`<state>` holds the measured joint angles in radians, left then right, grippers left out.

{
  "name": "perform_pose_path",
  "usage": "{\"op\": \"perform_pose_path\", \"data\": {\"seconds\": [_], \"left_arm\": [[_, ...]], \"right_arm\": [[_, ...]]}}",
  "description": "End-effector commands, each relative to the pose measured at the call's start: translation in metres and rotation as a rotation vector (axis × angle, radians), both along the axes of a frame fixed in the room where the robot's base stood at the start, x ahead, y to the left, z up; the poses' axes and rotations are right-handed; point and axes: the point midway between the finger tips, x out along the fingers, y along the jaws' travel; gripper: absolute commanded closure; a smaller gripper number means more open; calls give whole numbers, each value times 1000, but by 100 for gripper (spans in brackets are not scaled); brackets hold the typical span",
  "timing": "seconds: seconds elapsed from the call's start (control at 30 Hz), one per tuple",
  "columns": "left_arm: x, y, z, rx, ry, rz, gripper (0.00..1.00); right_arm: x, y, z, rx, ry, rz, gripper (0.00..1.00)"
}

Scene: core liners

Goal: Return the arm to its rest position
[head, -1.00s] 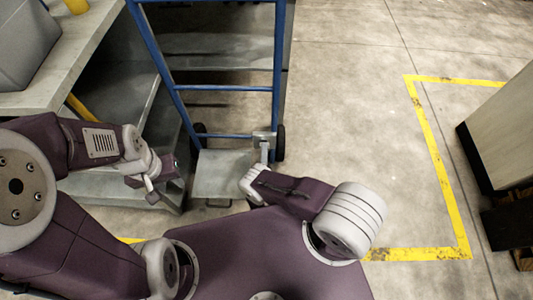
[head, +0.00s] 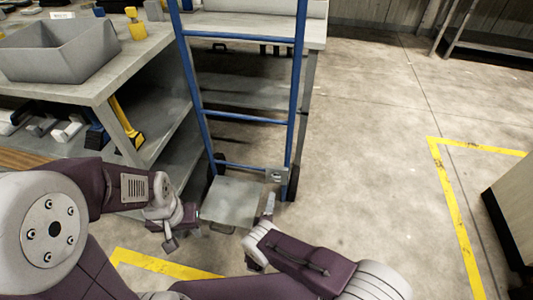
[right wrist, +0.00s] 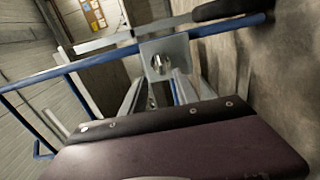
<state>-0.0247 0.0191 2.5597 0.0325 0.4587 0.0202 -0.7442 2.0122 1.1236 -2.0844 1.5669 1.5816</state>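My right arm reaches forward, and its gripper (head: 268,204) is just below a small grey bracket (head: 277,175) at the foot of a blue hand truck (head: 246,116). In the right wrist view, the fingers of my right gripper (right wrist: 160,95) stand apart with nothing seen between them. The bracket (right wrist: 166,58) and a blue rail (right wrist: 88,63) show beyond the tips; I cannot tell whether they touch. My left arm is folded at the left, its gripper (head: 170,236) pointing down beside the hand truck's toe plate (head: 230,201). The left fingers are too small to read.
A grey workbench (head: 125,75) with a grey bin (head: 58,52) and a lower shelf stands at left, close to my left arm. Another bench (head: 318,35) is behind the hand truck. Open concrete floor with yellow lines (head: 452,195) lies right; a pale cabinet (head: 512,205) edges in.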

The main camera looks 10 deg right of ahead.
Motion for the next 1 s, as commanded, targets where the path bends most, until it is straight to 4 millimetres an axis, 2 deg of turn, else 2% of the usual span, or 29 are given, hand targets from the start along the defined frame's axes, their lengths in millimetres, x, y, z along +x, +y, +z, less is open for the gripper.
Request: {"op": "perform_pose_path", "data": {"seconds": [0.13,0.2,0.27,0.37,0.4,0.47,0.5,0.57,0.6,0.7,0.8,0.9,1.0], "left_arm": [[0,0,0,0,0,0,64],[0,0,0,0,0,0,64],[0,0,0,0,0,0,64],[0,0,0,0,0,0,64],[0,0,0,0,0,0,64],[0,0,0,0,0,0,64],[0,0,0,0,0,0,64],[0,0,0,0,0,0,64],[0,0,0,0,0,0,64],[0,0,0,0,0,0,64],[0,0,0,0,0,0,64],[0,0,0,0,0,0,64],[0,0,0,0,0,0,64]], "right_arm": [[0,-1,1,-1,1,-4,64],[6,-8,8,-9,17,-52,64],[13,-26,21,-26,57,-150,64],[16,-77,54,-45,201,-411,64],[9,-99,69,-36,280,-524,64],[-9,-128,89,0,409,-680,64],[-24,-143,102,42,495,-772,64],[-52,-160,122,129,624,-890,64],[-73,-166,134,204,707,-954,64],[-123,-168,162,433,884,-1058,64],[-161,-154,186,684,992,-1082,64],[-185,-137,205,902,1030,-1057,64],[-198,-124,222,1086,1020,-1014,64]]}}
